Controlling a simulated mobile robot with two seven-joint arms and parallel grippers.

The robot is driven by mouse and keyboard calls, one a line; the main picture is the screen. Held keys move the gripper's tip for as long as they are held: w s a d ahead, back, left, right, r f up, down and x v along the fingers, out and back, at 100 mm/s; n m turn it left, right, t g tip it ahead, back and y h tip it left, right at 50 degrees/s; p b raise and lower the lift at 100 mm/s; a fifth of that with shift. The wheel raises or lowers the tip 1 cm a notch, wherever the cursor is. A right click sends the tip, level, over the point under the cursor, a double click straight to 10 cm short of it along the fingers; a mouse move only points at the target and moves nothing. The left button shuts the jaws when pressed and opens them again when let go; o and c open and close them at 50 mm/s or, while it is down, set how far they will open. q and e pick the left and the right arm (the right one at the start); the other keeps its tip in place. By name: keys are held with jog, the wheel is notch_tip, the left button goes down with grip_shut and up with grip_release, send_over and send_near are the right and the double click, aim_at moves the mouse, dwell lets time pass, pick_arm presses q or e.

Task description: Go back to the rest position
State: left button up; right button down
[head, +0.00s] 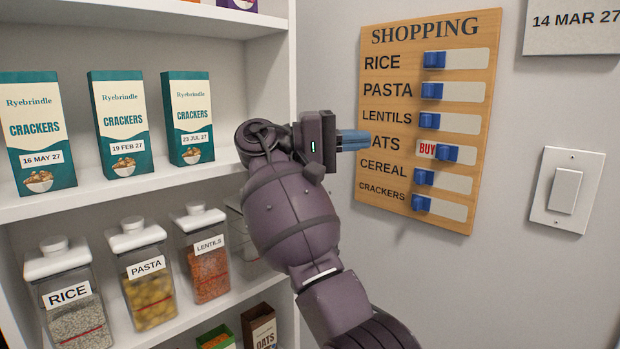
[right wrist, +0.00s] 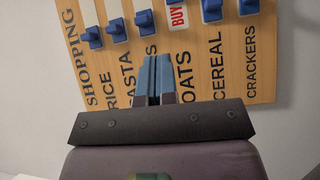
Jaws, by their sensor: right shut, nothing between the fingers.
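My right gripper (head: 352,140) is in front of the wooden shopping board (head: 400,215), near the OATS row, and covers the first letter of that word. Its blue fingers are together with nothing between them; they also show in the right wrist view (right wrist: 152,75). I cannot tell whether the fingertips touch the board. The OATS slider (head: 446,153) sits to the right, with a red BUY label showing beside it. The other blue sliders, such as the RICE one (head: 434,60), sit at the left of their slots. My left gripper is not in view.
Shelves at the left hold cracker boxes (head: 122,120) and lidded jars of rice (head: 75,312), pasta (head: 150,300) and lentils (head: 207,268). An OATS box (head: 262,328) stands lower down. A light switch (head: 566,192) and a date sign (head: 575,35) are on the wall at the right.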

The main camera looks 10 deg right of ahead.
jog(key=w+a+n+t+y, duration=0.2)
jog(key=w+n+t+y, duration=0.45)
jog(key=t, duration=0.95)
jog(key=s+d+f+t+y+p, duration=0.1)
jog(key=s+f+t+y, duration=0.1)
jog(key=f+y, duration=0.55)
jog(key=s+d+f+t+y+p, duration=0.15)
jog(key=f+y, duration=0.25)
jog(key=f, duration=0.7)
pick_arm(q)
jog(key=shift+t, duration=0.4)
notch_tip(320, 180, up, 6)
jog(key=p, duration=0.4)
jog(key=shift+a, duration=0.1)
pick_arm(e)
jog(key=s+d+f+m+g, duration=0.1)
jog(key=s+d+f, duration=0.3)
jog(key=s+f, duration=0.7)
jog(key=s+d+f+m+g, duration=0.1)
jog(key=s+d+f+g, duration=0.3)
jog(key=s+f, duration=0.7)
jog(key=s+d+f+m+g, duration=0.2)
jog(key=s+f, duration=0.9)
jog(key=s, duration=1)
jog(key=d+g, duration=0.1)
jog(key=d, duration=0.1)
jog(key=shift+s+d+f+y, duration=0.2)
jog(key=shift+d+y, duration=0.1)
jog(key=shift+d, duration=0.1)
